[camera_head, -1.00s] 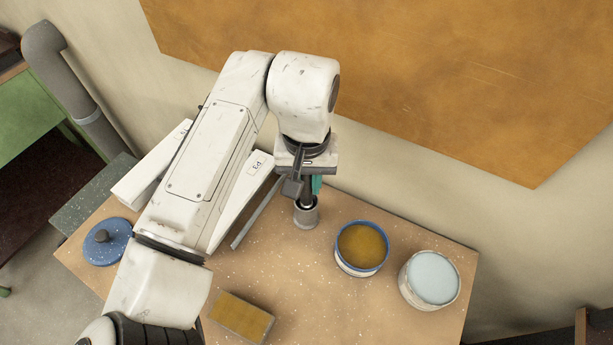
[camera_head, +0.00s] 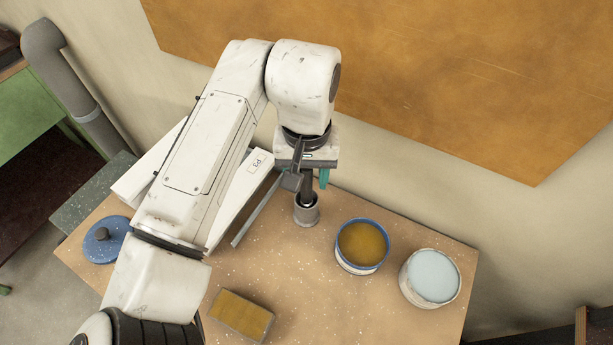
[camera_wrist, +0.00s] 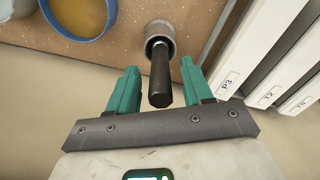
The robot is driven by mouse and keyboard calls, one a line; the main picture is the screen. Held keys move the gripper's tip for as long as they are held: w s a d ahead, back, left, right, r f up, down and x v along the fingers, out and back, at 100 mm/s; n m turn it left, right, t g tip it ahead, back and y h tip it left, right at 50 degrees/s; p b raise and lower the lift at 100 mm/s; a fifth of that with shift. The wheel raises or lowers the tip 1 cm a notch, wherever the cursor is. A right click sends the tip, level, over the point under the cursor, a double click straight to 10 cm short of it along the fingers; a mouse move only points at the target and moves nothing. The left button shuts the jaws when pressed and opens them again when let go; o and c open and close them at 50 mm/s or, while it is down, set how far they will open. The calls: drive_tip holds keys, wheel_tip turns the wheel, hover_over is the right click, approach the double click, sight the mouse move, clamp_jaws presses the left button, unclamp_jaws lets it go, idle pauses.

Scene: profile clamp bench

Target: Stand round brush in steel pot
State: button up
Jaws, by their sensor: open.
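The round brush stands in the steel pot, its dark handle (camera_head: 307,188) pointing up and looking close to upright. Its lower end is hidden inside the pot. The steel pot (camera_head: 306,215) is a small grey cylinder standing on the bench towards the back; it also shows in the wrist view (camera_wrist: 160,30). My gripper (camera_head: 312,178) is open above the pot. In the wrist view its teal fingers (camera_wrist: 159,68) stand apart on both sides of the black handle (camera_wrist: 160,80), with a visible gap on each side.
A blue-rimmed tin (camera_head: 341,262) with amber contents and a white tin (camera_head: 408,288) with pale contents stand right of the pot. A yellow-brown block (camera_head: 241,315) lies at the front, a blue lid (camera_head: 106,243) at the left. The bench (camera_head: 310,300) is clear between block and tins.

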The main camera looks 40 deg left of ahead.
wheel_tip(320, 180, up, 11)
drive_tip(key=shift+b, duration=0.3)
idle(0.5)
